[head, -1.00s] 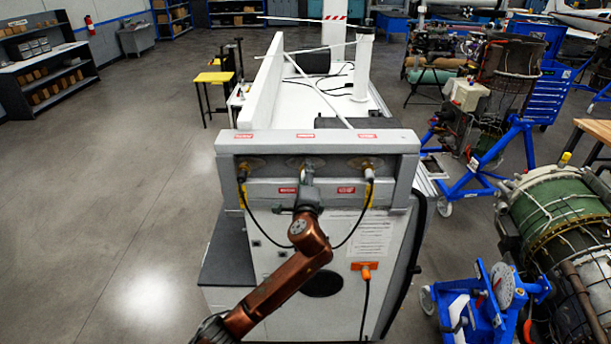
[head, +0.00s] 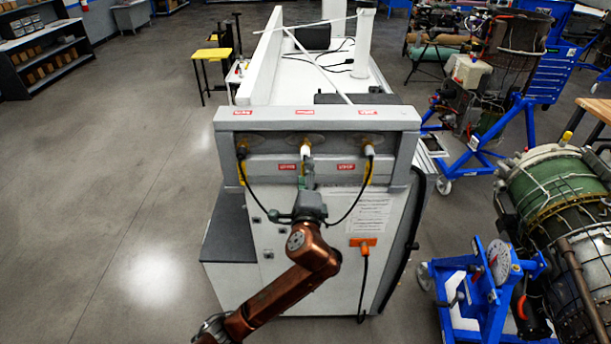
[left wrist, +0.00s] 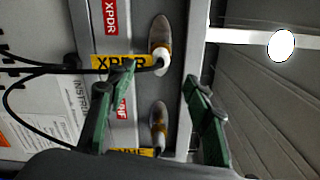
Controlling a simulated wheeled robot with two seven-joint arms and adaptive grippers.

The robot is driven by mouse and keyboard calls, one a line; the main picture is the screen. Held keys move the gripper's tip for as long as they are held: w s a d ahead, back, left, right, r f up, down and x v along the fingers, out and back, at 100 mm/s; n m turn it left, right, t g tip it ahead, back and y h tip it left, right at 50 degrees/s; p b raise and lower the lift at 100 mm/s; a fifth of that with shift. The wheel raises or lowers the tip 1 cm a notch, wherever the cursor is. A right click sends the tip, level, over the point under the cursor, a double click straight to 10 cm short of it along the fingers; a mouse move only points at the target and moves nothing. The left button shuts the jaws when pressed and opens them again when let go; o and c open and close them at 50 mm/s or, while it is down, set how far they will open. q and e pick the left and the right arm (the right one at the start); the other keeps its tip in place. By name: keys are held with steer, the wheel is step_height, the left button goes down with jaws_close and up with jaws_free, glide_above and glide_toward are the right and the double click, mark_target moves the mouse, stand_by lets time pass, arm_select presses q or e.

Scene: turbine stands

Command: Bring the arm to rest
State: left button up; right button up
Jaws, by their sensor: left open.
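My left arm is copper and comes in from the lower left in the head view. Its gripper (head: 304,178) is in front of the grey test bench (head: 345,285), just below the middle connector. In the left wrist view the gripper's green fingers (left wrist: 159,73) are spread and nothing is held between them. The middle connector (head: 306,146) has a white plug in its socket. A white plug with a black cable (left wrist: 162,60) shows beyond the fingertips by a yellow XPDR label, with another connector (left wrist: 158,130) below it. My right gripper is not in view.
The bench's left connector (head: 242,150) and right connector (head: 369,151) have black cables hanging from them. An orange plug (head: 363,242) is lower on the bench front. Blue engine stands (head: 480,290) are on the right.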

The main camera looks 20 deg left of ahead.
arm_select(q)
steer(key=shift+s+d, duration=0.1)
steer(key=shift+s, duration=0.2)
